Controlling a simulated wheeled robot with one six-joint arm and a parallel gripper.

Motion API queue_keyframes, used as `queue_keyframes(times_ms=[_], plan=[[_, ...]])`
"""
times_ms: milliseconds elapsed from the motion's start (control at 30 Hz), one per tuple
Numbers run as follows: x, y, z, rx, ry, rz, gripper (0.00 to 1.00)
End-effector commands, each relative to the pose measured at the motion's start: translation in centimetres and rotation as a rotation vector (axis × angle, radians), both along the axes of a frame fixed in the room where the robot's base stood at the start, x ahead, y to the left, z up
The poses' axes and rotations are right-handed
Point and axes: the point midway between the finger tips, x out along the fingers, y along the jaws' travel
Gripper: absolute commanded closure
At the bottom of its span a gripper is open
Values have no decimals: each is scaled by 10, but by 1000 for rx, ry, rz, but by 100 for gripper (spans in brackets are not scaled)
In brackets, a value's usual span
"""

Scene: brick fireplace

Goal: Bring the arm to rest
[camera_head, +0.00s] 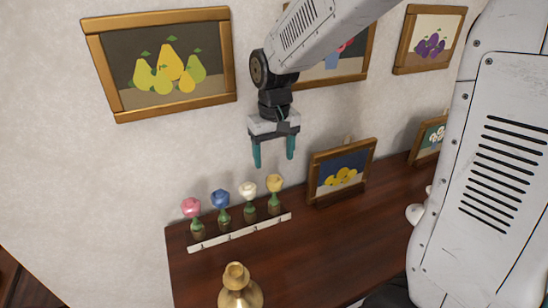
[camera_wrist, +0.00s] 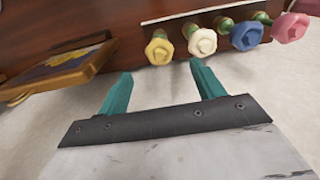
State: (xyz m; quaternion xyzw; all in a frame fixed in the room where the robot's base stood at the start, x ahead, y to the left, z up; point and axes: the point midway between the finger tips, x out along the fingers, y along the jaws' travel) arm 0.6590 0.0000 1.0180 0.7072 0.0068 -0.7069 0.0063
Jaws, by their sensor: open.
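My gripper (camera_head: 273,152) hangs from my arm in the head view, pointing down in front of the wall. It is above the dark wooden tabletop (camera_head: 295,258), between the flower row and the small framed picture. Its two teal fingers are apart with nothing between them. In the wrist view, my gripper (camera_wrist: 155,85) also shows open and empty, with the yellow flower (camera_wrist: 159,50) just beyond the fingertips. I cannot tell the exact gap to the flower.
A white strip (camera_head: 240,232) holds pink (camera_head: 191,207), blue (camera_head: 220,198), white (camera_head: 247,189) and yellow flowers in small vases. A brass vase (camera_head: 238,288) stands in front. A small framed picture (camera_head: 341,171) leans right. Framed pear (camera_head: 165,62) and plum (camera_head: 430,40) pictures hang above.

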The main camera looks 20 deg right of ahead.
Motion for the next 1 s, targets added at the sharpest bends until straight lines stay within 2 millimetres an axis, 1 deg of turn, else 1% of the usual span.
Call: queue_keyframes(times_ms=[267, 367, 433, 467, 500, 567, 633, 800, 1000], plan=[[0, 0, 0, 0, 0, 0, 33], [-4, 0, -1, -1, 19, 5, 33], [-18, -1, -7, -4, 61, 10, 33], [-26, -2, -6, -5, 76, 12, 33], [-39, -3, -2, -7, 90, 15, 33], [-58, -6, 6, -7, 102, 17, 33], [-81, -9, 16, -7, 107, 18, 33], [-137, -17, 41, -6, 92, 15, 33], [-196, -25, 60, -4, 39, 4, 33]])
